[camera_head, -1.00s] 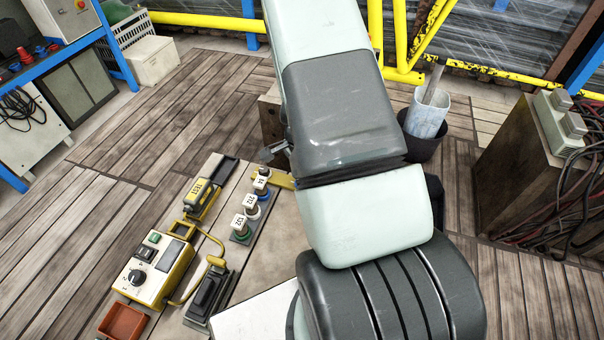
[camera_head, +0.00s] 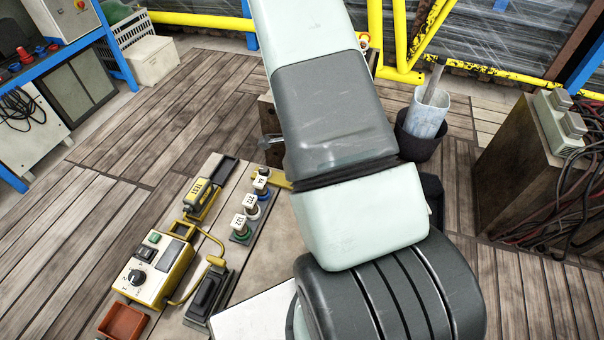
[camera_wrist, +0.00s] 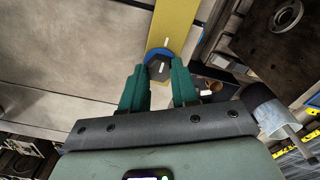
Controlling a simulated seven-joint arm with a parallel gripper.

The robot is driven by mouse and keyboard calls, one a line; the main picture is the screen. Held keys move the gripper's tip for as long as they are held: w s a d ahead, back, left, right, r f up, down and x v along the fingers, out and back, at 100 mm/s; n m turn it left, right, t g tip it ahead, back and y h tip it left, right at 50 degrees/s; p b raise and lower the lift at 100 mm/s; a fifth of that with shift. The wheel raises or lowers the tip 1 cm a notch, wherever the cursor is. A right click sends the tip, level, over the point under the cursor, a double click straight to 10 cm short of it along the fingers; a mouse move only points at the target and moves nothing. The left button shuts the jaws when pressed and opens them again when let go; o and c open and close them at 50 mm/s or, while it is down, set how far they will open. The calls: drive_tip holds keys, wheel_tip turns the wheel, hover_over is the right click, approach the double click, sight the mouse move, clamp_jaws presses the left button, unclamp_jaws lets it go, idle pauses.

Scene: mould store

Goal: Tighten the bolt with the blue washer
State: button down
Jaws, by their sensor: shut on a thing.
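In the wrist view, a dark hexagonal bolt head (camera_wrist: 159,70) sits on a blue washer (camera_wrist: 151,55) at the near end of a yellow bar (camera_wrist: 173,22). A small white mark shows on the bolt head. My gripper (camera_wrist: 159,73) has its two green fingers on either side of the bolt head, shut on it. The finger contact is partly hidden. In the head view my arm hides the gripper and this bolt; only part of a yellow bar (camera_head: 284,182) shows beside the arm.
A dark bucket (camera_head: 422,140) and a cable-draped cabinet (camera_head: 510,165) stand on the right.

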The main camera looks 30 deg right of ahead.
drive_tip(key=shift+r, duration=0.1)
drive_tip(key=c, duration=0.8)
unclamp_jaws()
drive_tip(key=shift+c, duration=0.2)
wheel_tip(320, 180, up, 11)
